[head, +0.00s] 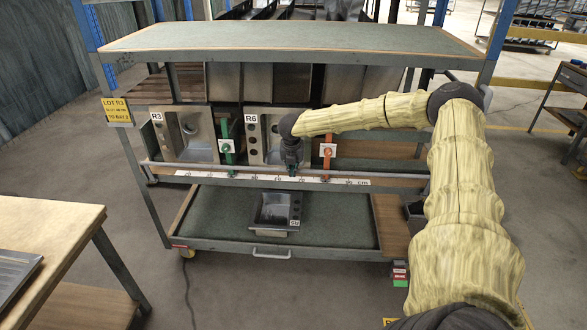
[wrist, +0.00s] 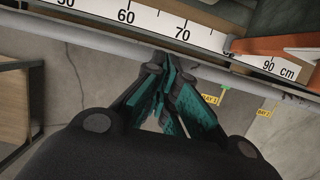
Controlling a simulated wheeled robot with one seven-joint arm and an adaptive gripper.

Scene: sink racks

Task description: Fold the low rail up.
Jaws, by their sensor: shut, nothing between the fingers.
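The low rail (head: 210,168) is a thin grey bar across the front of the rack's middle shelf, just above the pull-out drawer. In the wrist view the rail (wrist: 85,40) runs along the lower edge of a white ruler strip. My gripper (head: 291,172) points down at the rail's middle part, between the green and orange clamps. In the wrist view my gripper (wrist: 160,64) is shut, with its teal-lined fingertips meeting at the rail's edge and nothing seen between them. I cannot tell whether the fingertips touch the rail.
A green clamp (head: 226,146) and an orange clamp (head: 328,152) stand on the shelf edge. Sinks R3 (head: 184,135) and R6 (head: 254,137) stand behind. The drawer (head: 345,225) below holds a small dark sink (head: 276,210). A wooden table (head: 45,225) is at left.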

